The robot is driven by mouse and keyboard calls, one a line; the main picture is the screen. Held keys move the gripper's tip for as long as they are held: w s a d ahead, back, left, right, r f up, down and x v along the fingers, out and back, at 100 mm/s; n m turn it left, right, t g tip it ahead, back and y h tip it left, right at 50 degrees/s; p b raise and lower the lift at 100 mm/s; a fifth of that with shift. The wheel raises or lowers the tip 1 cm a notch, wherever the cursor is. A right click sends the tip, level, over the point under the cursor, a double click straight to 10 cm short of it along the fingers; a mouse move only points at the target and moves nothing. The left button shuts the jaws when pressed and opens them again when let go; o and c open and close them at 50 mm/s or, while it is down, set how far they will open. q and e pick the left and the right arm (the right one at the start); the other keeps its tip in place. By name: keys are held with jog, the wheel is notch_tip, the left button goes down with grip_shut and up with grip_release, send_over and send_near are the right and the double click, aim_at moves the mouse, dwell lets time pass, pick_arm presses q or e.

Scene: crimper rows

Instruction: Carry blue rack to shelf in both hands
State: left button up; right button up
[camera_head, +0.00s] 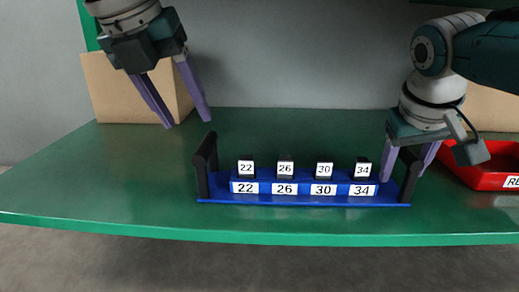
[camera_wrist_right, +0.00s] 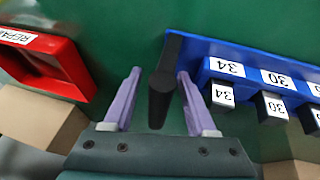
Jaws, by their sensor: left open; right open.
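The blue rack (camera_head: 300,199) stands on the green shelf surface near its front edge. It has a black upright handle at each end and holds several black pieces with white number labels 22, 26, 30 and 34. My right gripper (camera_head: 405,175) is open at the rack's right handle (camera_head: 410,174). In the right wrist view the black handle (camera_wrist_right: 164,85) lies between the two purple fingers (camera_wrist_right: 155,92), with gaps visible. My left gripper (camera_head: 187,122) is open and empty, above and behind the rack's left handle (camera_head: 206,165), apart from it.
A red bin (camera_head: 490,178) with a partly visible label stands right of the rack, close to my right gripper. A cardboard box (camera_head: 110,90) stands at the back left, behind my left gripper. The green surface (camera_head: 110,180) left of the rack is clear.

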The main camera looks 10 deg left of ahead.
jog(key=shift+s+a+r, duration=0.15)
jog(key=shift+r, duration=0.35)
jog(key=v, duration=1.1)
jog(key=shift+s, duration=0.1)
